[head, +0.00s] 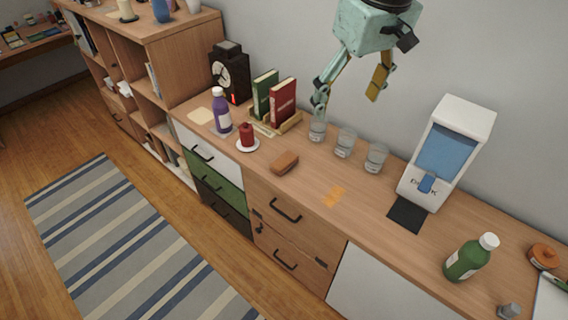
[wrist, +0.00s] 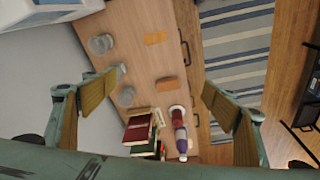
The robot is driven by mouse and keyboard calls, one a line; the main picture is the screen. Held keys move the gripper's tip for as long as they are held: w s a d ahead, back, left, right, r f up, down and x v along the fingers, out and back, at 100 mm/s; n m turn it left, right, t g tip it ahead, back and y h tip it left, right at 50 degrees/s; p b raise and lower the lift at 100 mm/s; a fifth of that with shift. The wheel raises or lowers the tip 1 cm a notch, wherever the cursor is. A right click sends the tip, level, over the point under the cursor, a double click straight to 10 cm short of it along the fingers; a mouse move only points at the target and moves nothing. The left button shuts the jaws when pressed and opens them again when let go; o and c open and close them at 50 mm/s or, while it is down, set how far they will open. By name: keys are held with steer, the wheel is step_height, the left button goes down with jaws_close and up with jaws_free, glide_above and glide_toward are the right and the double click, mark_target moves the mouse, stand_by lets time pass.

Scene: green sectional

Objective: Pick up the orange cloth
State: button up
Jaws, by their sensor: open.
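The orange cloth (head: 333,196) lies flat on the wooden cabinet top (head: 312,178), near its front edge, in the head view. In the wrist view the cloth (wrist: 155,38) shows near the top, above the brown block. My gripper (head: 348,95) hangs high above the cabinet top, behind the cloth and near the glasses. In the wrist view my gripper (wrist: 160,88) has its fingers wide apart, with nothing held between them. The cloth is fully visible and apart from the fingers.
A brown block (head: 284,162) lies left of the cloth. Several clear glasses (head: 345,142) stand behind it. A white dispenser (head: 453,150) with a dark mat (head: 407,214) is to the right. Books (head: 282,103), a red candle (head: 247,135) and a purple bottle (head: 221,112) stand left.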

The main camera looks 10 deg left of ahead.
steer(key=w+a+f+n, duration=0.1)
steer(key=w+a+f, duration=0.3)
steer(key=f, duration=0.3)
steer(key=w+a+f+n+g, duration=0.1)
steer(key=w+a+f+n, duration=0.1)
steer(key=w+a+f, duration=0.3)
steer(key=w+a+f+n, duration=0.1)
steer(key=w+a+f, duration=0.4)
steer(key=f, duration=0.5)
steer(key=shift+w+a+f+n+b, duration=0.2)
steer(key=shift+w+f+n+b, duration=0.1)
steer(key=shift+w+f, duration=0.1)
steer(key=shift+f, duration=0.1)
steer(key=b, duration=0.1)
glide_above(284, 160)
steer(key=shift+s+d+f, duration=0.1)
steer(key=shift+d+f, duration=0.05)
steer(key=shift+f, duration=1.25)
steer(key=shift+s+d+f, duration=0.1)
steer(key=shift+f, duration=1.3)
steer(key=shift+s+d+f, duration=0.1)
steer(key=shift+d+f, duration=0.05)
steer(key=shift+f, duration=1.25)
steer(key=shift+w, duration=0.1)
